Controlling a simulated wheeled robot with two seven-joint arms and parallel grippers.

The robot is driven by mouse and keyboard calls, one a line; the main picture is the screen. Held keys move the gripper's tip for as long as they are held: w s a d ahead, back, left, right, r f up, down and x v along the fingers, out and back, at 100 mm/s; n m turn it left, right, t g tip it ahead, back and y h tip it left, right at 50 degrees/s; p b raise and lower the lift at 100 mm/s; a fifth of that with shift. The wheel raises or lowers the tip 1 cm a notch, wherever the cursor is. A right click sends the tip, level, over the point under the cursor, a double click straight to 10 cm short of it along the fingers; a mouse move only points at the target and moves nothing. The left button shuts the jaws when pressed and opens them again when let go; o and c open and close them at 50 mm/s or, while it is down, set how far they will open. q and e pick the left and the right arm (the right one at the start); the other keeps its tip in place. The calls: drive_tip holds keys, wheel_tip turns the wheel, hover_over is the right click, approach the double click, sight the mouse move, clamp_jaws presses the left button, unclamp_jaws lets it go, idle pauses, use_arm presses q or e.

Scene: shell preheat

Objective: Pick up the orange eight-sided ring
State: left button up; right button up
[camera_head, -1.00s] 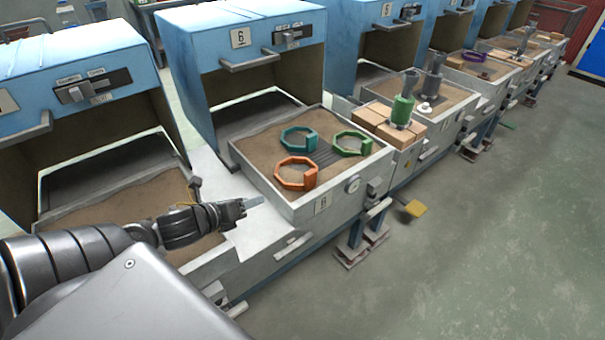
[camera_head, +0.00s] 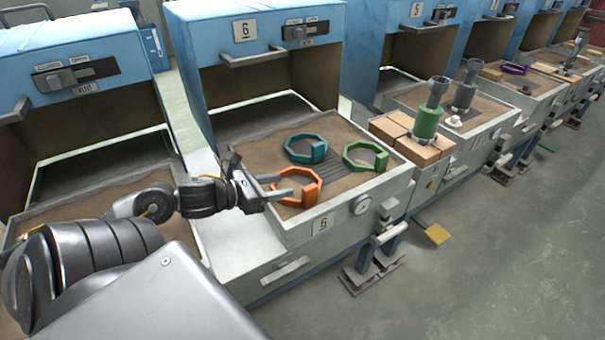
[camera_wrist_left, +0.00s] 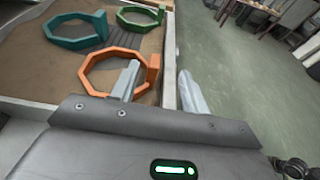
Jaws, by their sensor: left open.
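The orange eight-sided ring (camera_head: 299,187) lies on the sand in the tray of station 6, at the tray's near left. It has a thick block on its right side. My left gripper (camera_head: 279,188) is open, with its fingers reaching over the tray's left edge at the ring. In the left wrist view the orange ring (camera_wrist_left: 92,72) is ahead and left. There one finger of my left gripper (camera_wrist_left: 160,85) overlaps the ring's near right part, and the other is over the tray wall. I cannot tell whether they touch. My right gripper is not in view.
A teal ring (camera_head: 306,150) and a green ring (camera_head: 366,156) lie behind and right of the orange one. The sand tray (camera_head: 345,207) has a raised grey rim with a gauge. A blue hood (camera_head: 262,60) stands behind. Bricks (camera_head: 410,140) and a green cylinder (camera_head: 428,122) stand at the right.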

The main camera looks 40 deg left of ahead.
sight(308, 188)
use_arm(q)
drive_tip(key=shift+w+d+f+b, duration=0.25)
drive_tip(key=shift+w+f+b, duration=0.1)
drive_tip(key=shift+w+f, duration=0.45)
drive_tip(key=shift+w+d+f+b, duration=0.3)
drive_tip(key=shift+w+f, duration=0.35)
drive_tip(key=shift+w, duration=0.25)
drive_tip(key=shift+w+d+f+b, duration=0.2)
drive_tip(key=shift+w+f+b, duration=0.15)
drive_tip(key=shift+w+f, duration=0.45)
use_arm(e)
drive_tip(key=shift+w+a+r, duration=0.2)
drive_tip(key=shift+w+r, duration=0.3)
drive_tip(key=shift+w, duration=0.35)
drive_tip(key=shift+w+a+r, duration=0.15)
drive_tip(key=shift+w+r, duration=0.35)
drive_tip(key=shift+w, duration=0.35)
use_arm(q)
drive_tip(key=shift+w+f, duration=0.1)
drive_tip(key=shift+w, duration=0.5)
drive_tip(key=x, duration=0.4)
drive_tip(key=shift+f+p, duration=0.15)
drive_tip(key=shift+p, duration=0.2)
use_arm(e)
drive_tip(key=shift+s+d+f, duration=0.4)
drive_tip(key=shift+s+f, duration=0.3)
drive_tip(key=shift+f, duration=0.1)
use_arm(q)
clamp_jaws()
